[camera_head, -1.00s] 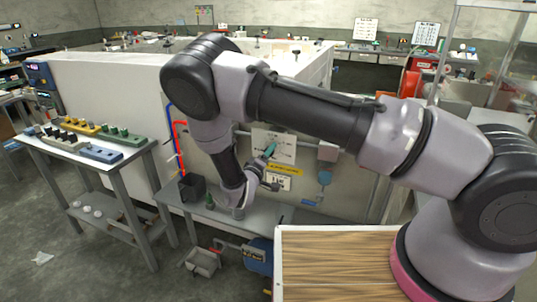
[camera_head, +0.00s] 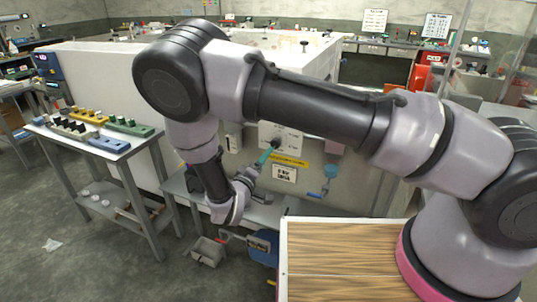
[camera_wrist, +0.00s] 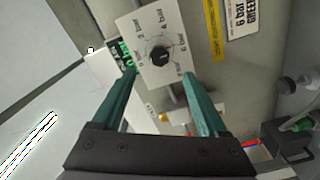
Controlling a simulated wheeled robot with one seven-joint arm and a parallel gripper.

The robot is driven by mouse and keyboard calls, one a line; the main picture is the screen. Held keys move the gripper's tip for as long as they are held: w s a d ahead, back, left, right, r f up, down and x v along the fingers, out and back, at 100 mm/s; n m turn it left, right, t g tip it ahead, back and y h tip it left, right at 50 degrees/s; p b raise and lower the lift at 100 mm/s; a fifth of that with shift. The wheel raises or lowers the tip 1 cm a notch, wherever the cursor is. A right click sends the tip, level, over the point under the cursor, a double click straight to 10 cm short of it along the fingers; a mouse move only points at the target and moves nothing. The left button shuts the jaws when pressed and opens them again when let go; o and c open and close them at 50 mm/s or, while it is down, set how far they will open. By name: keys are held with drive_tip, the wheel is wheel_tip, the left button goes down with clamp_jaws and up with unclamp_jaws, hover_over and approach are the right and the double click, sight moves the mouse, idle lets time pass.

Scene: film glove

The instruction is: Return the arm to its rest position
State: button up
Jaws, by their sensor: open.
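My arm reaches from the right across the head view, bent down at the elbow. My gripper (camera_head: 267,155) is at its lower end, in front of the white dial panel (camera_head: 288,139). In the wrist view my gripper (camera_wrist: 160,78) has two teal fingers spread apart with nothing held between them. The dial panel (camera_wrist: 146,28) with its black knob (camera_wrist: 160,55) and bar markings shows beyond and between the fingertips. I cannot tell the exact gap between the fingertips and the panel.
A grey bench (camera_head: 265,213) runs below the panel wall. A side table (camera_head: 77,147) with coloured blocks stands at left. A wood-topped surface (camera_head: 340,262) lies near my arm's base. Open floor lies at lower left.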

drive_tip(key=shift+s+a, duration=0.15)
drive_tip(key=shift+s, duration=0.2)
drive_tip(key=d+r+m+g+h, duration=0.3)
drive_tip(key=d+r+m+g, duration=0.9)
drive_tip(key=d+r, duration=0.9)
drive_tip(key=s+d+r+y, duration=0.3)
drive_tip(key=s+r, duration=0.2)
drive_tip(key=r, duration=0.1)
drive_tip(key=s+d+r+t+y, duration=0.1)
drive_tip(key=s+d+r+y, duration=0.2)
drive_tip(key=s+r, duration=0.3)
drive_tip(key=s+d+r+m+t+y, duration=0.1)
drive_tip(key=s+d+r+y, duration=0.2)
drive_tip(key=s+r+y, duration=0.2)
wheel_tip(320, 180, up, 3)
drive_tip(key=shift+s+d+r, duration=0.1)
drive_tip(key=shift+s+d, duration=0.05)
drive_tip(key=shift+d, duration=0.25)
